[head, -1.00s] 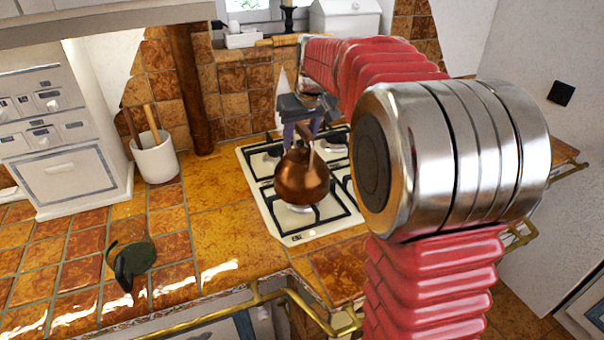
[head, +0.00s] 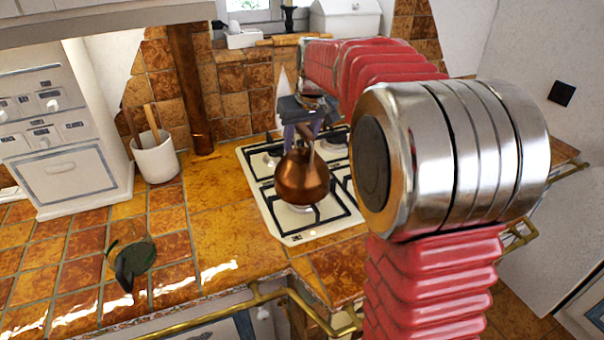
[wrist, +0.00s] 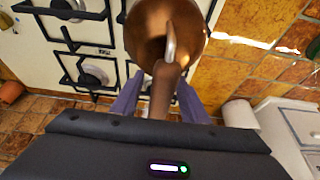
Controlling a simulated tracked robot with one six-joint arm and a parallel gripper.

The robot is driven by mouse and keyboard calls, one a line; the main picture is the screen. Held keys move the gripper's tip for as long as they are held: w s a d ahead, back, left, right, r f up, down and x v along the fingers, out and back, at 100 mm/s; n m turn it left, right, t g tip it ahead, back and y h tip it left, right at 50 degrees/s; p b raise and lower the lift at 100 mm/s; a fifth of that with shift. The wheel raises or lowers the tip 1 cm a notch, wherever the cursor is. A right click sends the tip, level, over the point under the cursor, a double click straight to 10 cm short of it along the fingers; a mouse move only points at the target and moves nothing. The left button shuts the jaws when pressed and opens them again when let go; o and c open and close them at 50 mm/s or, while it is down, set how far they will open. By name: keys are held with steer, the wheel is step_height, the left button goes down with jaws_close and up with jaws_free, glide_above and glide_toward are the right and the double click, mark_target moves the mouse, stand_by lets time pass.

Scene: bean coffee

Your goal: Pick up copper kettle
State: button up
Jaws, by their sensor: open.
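The copper kettle (head: 302,178) stands upright on the white gas stove (head: 268,203), on its front-left burner, in the head view. My gripper (head: 303,135) is just above it, pointing down. In the wrist view the kettle (wrist: 150,28) is at the top, with its handle (wrist: 163,85) reaching between the two purple fingers of my gripper (wrist: 160,98). The fingers stand apart, one on each side of the handle. I cannot tell whether either finger touches it. The far side of the kettle is hidden.
A white crock (head: 155,158) with wooden utensils stands left of the stove. A brass rail (head: 262,300) runs along the counter's front edge. The counter between pot and stove is clear.

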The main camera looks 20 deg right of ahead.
jaws_close()
stand_by(0.5)
steer(key=shift+r, duration=0.15)
stand_by(0.9)
